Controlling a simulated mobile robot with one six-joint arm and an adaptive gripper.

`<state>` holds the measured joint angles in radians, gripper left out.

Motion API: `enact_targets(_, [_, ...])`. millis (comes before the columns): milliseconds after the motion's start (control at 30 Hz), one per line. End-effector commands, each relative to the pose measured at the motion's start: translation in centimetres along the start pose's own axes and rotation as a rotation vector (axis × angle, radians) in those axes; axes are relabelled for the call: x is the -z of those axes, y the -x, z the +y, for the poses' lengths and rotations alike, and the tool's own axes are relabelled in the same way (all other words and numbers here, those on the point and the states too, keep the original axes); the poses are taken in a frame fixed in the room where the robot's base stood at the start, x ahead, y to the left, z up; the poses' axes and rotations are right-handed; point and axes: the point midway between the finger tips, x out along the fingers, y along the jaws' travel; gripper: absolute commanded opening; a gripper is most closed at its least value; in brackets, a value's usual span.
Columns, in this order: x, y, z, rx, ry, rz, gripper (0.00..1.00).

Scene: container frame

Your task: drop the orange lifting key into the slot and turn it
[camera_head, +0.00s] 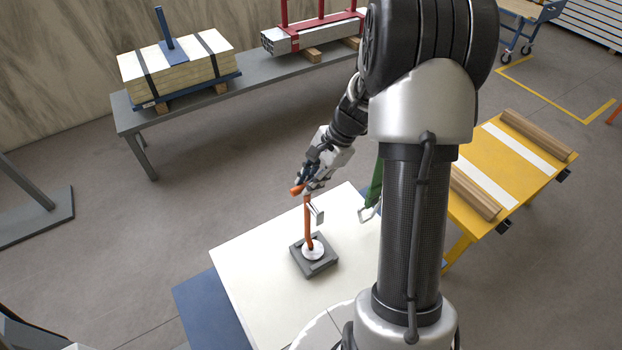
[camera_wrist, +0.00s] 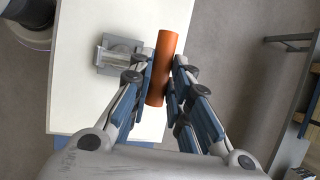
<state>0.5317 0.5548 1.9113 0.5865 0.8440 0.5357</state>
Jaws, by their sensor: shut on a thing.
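The orange lifting key (camera_head: 307,222) stands roughly upright in the head view, its crossbar at the top and its shaft running down. My gripper (camera_head: 308,186) is shut on the crossbar. In the wrist view the orange crossbar (camera_wrist: 164,62) lies between my two fingers and hides the shaft. The shaft's lower end meets a white disc (camera_head: 318,254) on a dark grey square block (camera_head: 299,259); I cannot tell whether it is inside a slot or only above it. The grey block (camera_wrist: 136,46) also shows left of my fingers in the wrist view.
The block rests on a white tabletop (camera_head: 250,255) with bare room around it. A small silver piece (camera_head: 318,214) shows beside the shaft. A green strap with a metal hook (camera_head: 371,202) is at the table's right. A yellow table (camera_head: 508,165) stands farther right.

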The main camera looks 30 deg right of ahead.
Motion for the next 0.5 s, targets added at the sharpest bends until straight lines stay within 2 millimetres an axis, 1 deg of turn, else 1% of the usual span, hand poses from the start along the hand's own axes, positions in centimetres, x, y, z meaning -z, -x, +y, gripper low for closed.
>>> enact_targets(167, [-0.03,0.12,-0.09,0.003,-0.001,0.0,0.0])
enact_targets(200, [-0.03,0.12,-0.09,0.003,-0.001,0.001,0.2])
enact_targets(500, [-0.01,0.06,-0.03,0.002,-0.002,0.0,0.4])
